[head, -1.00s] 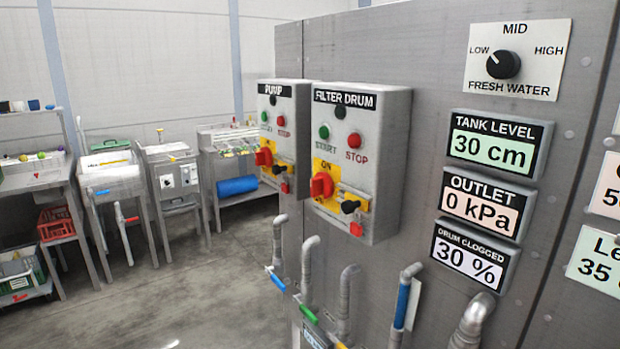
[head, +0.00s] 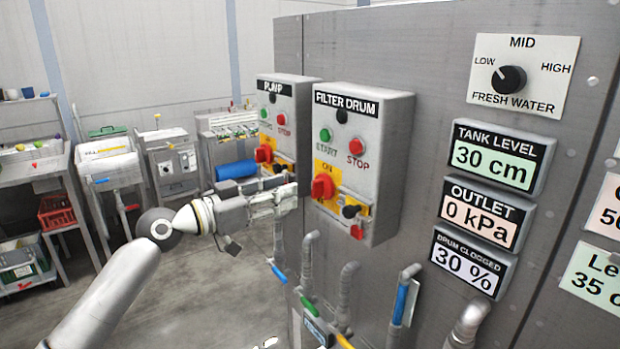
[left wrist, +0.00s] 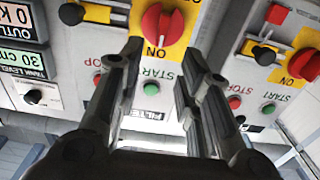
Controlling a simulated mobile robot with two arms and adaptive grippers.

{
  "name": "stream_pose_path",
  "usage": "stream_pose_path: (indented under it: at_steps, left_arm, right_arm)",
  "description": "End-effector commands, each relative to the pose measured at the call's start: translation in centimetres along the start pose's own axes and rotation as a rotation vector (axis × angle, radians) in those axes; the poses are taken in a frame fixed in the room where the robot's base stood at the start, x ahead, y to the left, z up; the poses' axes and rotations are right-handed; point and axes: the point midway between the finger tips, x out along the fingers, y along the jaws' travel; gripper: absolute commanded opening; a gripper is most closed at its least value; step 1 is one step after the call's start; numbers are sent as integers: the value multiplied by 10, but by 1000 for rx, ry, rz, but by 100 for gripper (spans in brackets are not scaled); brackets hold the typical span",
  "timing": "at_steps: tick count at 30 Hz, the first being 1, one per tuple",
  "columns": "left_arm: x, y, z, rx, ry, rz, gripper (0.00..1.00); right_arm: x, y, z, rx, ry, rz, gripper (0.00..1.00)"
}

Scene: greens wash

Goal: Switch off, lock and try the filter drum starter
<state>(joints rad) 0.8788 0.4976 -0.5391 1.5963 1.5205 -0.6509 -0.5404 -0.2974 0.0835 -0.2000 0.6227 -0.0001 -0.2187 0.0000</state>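The filter drum starter (head: 377,122) is a grey box with a green START button (head: 325,135), a red STOP button (head: 356,146) and a red rotary handle (head: 322,187) on a yellow plate. The handle also shows in the left wrist view (left wrist: 161,24), upside down, its pale mark pointing toward ON. A black knob (head: 350,211) and a small red block (head: 357,231) sit below it. My left gripper (head: 292,196) is open and empty, just left of the handle. In the left wrist view its fingertips (left wrist: 162,48) point toward the handle, apart from it. My right gripper is not in view.
The similar PUMP starter (head: 290,105) stands close on the left, behind my left gripper. Pipes with coloured handles, one blue (head: 401,302), are below. Gauges, such as the tank level display (head: 497,154), are to the right. Benches stand along the back wall; floor between is clear.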

Motion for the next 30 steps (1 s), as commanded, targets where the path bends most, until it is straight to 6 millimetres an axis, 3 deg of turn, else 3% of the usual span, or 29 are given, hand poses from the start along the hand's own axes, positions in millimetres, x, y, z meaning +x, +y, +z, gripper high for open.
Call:
stream_pose_path:
  at_steps: [6, 12, 26, 30]
  left_arm:
    - [42, -1, -5, -3, 2, -1, 33]
    - [67, -1, -3, -3, 2, -2, 33]
    - [78, -1, 0, 0, 1, -3, 33]
    - [78, -1, 0, 0, 1, -3, 19]
  right_arm:
    - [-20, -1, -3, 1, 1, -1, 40]
    - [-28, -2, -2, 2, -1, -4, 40]
    - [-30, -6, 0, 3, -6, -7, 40]
    - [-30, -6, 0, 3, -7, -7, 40]
